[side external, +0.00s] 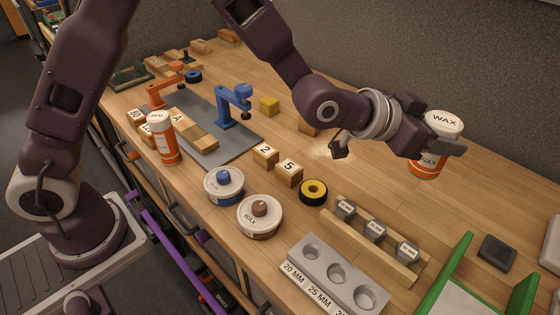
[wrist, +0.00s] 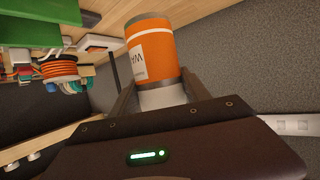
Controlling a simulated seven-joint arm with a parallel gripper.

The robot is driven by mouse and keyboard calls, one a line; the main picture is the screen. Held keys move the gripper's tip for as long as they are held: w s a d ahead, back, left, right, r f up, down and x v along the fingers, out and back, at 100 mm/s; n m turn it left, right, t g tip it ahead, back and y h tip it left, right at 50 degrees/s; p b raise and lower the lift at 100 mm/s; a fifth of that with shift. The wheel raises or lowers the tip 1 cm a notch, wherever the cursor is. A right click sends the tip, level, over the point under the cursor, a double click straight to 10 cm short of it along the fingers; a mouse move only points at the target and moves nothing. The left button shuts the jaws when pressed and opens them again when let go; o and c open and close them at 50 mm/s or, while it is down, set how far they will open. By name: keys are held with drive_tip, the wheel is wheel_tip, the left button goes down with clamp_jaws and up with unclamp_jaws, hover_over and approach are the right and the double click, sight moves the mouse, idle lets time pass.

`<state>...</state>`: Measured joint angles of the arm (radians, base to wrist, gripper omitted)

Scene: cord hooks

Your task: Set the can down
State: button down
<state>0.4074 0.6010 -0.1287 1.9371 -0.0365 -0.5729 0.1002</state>
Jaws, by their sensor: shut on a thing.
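An orange can with a white lid marked WAX (side external: 428,163) is at the right of the side view, upright. My gripper (side external: 436,138) is shut on its upper part. In the wrist view, the orange can (wrist: 151,50) stands out between the two fingers (wrist: 157,88), its label upside down. Its far end overlaps the wooden bench top (side external: 375,165). I cannot tell whether its base touches the wood or hangs just above it.
Another orange can (side external: 163,140) stands at the left by a grey mat with orange and blue clamps (side external: 235,105). Two round tins (side external: 259,217), numbered blocks (side external: 289,172), a yellow-black ring (side external: 313,191) and a holed grey block (side external: 330,277) fill the front. Bench around the held can looks clear.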

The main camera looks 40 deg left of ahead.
drive_tip(key=s+a+f+n+g+y, duration=0.1)
drive_tip(key=s+a+n+y, duration=0.3)
drive_tip(key=a+n+y, duration=0.65)
drive_tip(key=s+a+f+n+g+y, duration=0.1)
drive_tip(key=s+a+n+g+y, duration=0.3)
drive_tip(key=a, duration=1.1)
drive_tip(key=s+a+r+n+g+y, duration=0.1)
drive_tip(key=s+a+n+g+y, duration=0.2)
drive_tip(key=s+a+n, duration=0.5)
drive_tip(key=s+a+n+g+y, duration=0.1)
drive_tip(key=s+a+g+y, duration=0.3)
drive_tip(key=s, duration=0.7)
drive_tip(key=shift+n+h, duration=0.25)
drive_tip(key=shift+h, duration=0.4)
drive_tip(key=f, duration=0.6)
drive_tip(key=a+f, duration=0.1)
drive_tip(key=f, duration=0.2)
drive_tip(key=shift+s+f, duration=0.2)
drive_tip(key=shift+f, duration=0.15)
drive_tip(key=c, duration=0.5)
unclamp_jaws()
drive_tip(key=shift+f, duration=0.15)
